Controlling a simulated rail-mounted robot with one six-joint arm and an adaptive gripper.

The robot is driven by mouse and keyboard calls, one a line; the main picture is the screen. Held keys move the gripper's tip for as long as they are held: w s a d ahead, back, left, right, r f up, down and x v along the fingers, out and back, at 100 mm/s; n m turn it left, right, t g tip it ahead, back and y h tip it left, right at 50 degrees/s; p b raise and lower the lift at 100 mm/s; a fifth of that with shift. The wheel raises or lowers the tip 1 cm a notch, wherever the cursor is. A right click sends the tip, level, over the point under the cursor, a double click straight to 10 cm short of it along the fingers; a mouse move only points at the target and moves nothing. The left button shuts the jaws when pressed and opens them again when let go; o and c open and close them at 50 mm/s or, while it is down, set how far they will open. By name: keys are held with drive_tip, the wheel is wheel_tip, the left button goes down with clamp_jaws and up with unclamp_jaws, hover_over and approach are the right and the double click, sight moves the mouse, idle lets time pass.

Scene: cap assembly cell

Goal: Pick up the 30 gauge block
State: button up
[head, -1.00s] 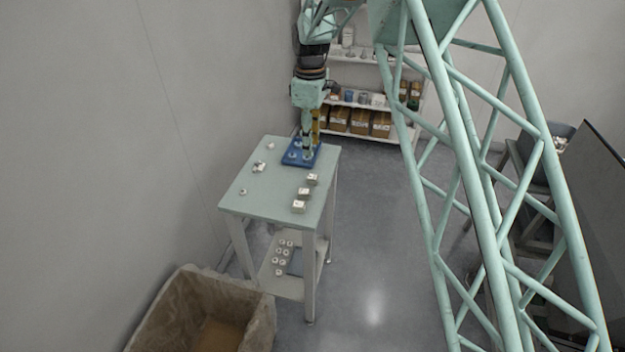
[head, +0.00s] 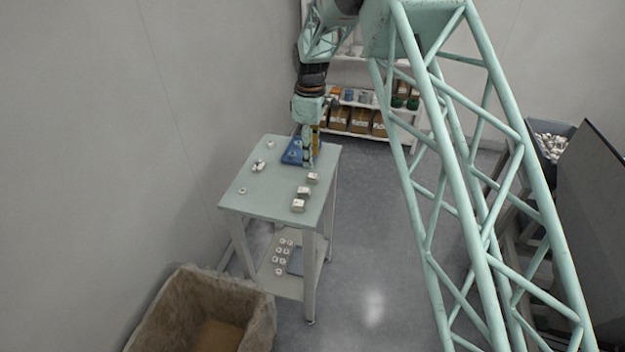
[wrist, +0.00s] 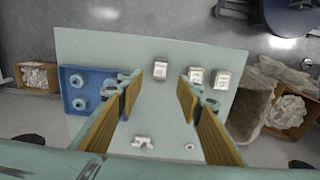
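Three pale metal blocks stand in a row along the table's right edge in the head view: a far block (head: 313,178), a middle block (head: 304,191) and a near block (head: 298,206). In the wrist view they are the left block (wrist: 160,70), the middle block (wrist: 196,77) and the right block (wrist: 221,80). Their marks are too small to read, so I cannot tell which is 30. My gripper (head: 309,164) points down above the table, beside the far block. In the wrist view my gripper (wrist: 159,86) is open and empty, with the left block appearing between its fingertips.
A blue tray (wrist: 71,91) holding round parts sits behind my gripper at the table's far end. Small parts (head: 258,167) lie on the left of the table (head: 240,200). A large bin (head: 180,310) stands in front. The table's middle is clear.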

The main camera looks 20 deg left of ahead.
sight(313, 175)
drive_tip(key=shift+f, duration=1.55)
drive_tip(key=shift+d+f, duration=0.15)
drive_tip(key=shift+f, duration=1.15)
drive_tip(key=shift+d+f, duration=0.15)
drive_tip(key=shift+f, duration=1.15)
drive_tip(key=c, duration=1.1)
